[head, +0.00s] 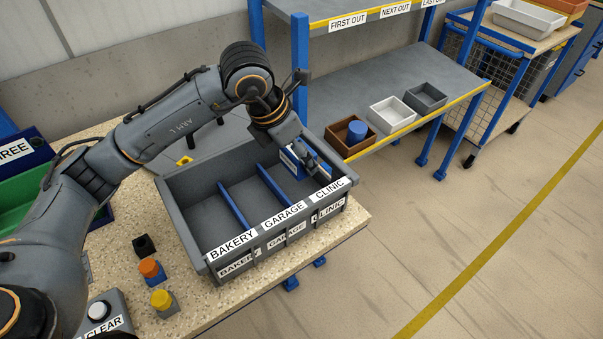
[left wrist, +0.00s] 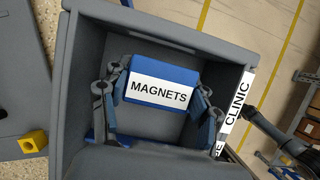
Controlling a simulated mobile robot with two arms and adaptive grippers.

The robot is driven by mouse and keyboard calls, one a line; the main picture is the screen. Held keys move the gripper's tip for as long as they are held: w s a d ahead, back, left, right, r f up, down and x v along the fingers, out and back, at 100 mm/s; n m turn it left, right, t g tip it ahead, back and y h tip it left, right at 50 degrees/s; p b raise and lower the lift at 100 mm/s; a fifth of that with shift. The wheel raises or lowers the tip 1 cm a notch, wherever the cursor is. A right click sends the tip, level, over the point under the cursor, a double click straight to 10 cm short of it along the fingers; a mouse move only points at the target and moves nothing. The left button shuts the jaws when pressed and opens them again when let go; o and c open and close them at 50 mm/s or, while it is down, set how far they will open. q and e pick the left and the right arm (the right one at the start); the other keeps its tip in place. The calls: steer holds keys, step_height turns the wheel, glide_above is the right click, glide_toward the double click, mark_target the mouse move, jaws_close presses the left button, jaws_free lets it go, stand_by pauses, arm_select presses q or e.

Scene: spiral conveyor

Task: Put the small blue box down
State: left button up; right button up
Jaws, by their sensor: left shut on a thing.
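The small blue box (left wrist: 163,82) has a white label reading MAGNETS in the left wrist view. In the head view the box (head: 291,163) is partly hidden by my gripper. My left gripper (head: 310,165) points down into the CLINIC compartment of the grey divided bin (head: 190,218). In the left wrist view its fingers (left wrist: 160,98) are on both sides of the box and shut on it. The box is within the compartment walls; I cannot tell whether it touches the floor. My right gripper is not in view.
The bin's other compartments, BAKERY and GARAGE, look empty, split by blue dividers (head: 234,206). Orange (head: 151,270) and yellow (head: 162,300) topped pieces stand on the speckled table near a CLEAR button (head: 98,311). A shelf (head: 400,85) holds small trays behind.

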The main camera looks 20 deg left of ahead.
mark_target(304, 186)
arm_select(q)
step_height(304, 186, down, 2)
steer(key=shift+s+f, duration=0.1)
steer(key=shift+f, duration=0.45)
steer(key=shift+f+p, duration=0.35)
steer(key=shift+f, duration=1.7)
steer(key=o, duration=1.1)
steer(key=shift+r, duration=0.1)
steer(key=shift+o, duration=0.2)
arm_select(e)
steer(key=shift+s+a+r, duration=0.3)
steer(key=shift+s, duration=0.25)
